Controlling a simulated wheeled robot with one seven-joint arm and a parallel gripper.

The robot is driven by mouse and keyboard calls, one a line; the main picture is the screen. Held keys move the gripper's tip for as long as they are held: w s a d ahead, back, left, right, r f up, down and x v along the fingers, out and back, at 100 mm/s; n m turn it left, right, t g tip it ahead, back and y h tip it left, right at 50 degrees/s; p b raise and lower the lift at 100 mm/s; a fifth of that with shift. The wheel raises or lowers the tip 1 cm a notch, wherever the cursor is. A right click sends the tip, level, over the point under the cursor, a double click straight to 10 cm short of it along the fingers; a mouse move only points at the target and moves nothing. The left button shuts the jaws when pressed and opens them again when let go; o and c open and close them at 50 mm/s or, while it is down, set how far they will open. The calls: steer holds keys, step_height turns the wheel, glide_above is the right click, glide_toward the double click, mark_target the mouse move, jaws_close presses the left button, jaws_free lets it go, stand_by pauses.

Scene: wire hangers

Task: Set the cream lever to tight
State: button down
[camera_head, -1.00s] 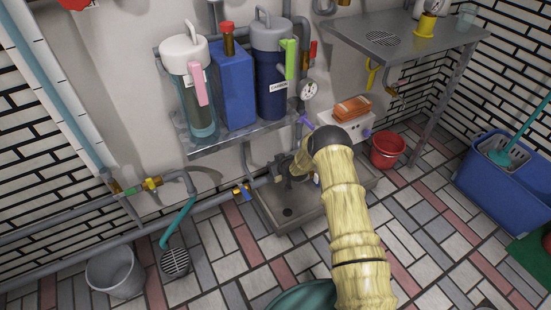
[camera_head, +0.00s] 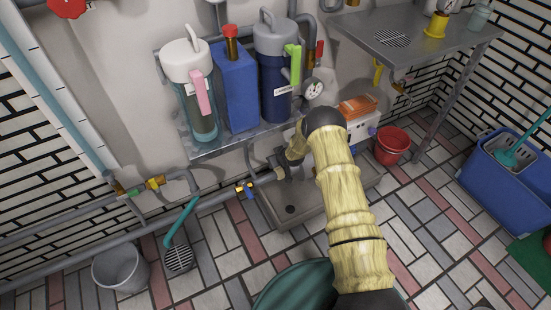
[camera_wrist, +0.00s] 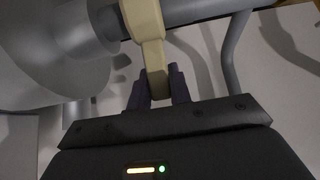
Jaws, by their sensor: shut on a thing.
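The cream lever (camera_wrist: 148,25) shows in the wrist view, running down from the grey pipe at the top, with its free end between my fingers. My gripper (camera_wrist: 159,88) is shut on that end, one dark finger on each side. In the head view my gripper (camera_head: 282,162) is low beside the wall pipe, under the shelf. No mark for tight is readable.
Above my gripper, the metal shelf (camera_head: 225,141) holds filter canisters and a blue container (camera_head: 236,90). A floor basin (camera_head: 290,209) lies below. A red bucket (camera_head: 391,145) stands to the right and a grey bucket (camera_head: 120,268) at the left. A yellow-and-blue valve (camera_head: 246,190) sits on the low pipe.

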steer(key=c, duration=1.3)
jaws_free()
steer(key=shift+w, duration=0.2)
steer(key=shift+s+d+r+p, duration=0.1)
steer(key=shift+s+r+p, duration=0.2)
steer(key=shift+s+r, duration=0.1)
steer(key=p+v, duration=0.6)
steer(key=v, duration=1)
steer(key=shift+d+r, duration=0.1)
steer(key=shift+d, duration=0.05)
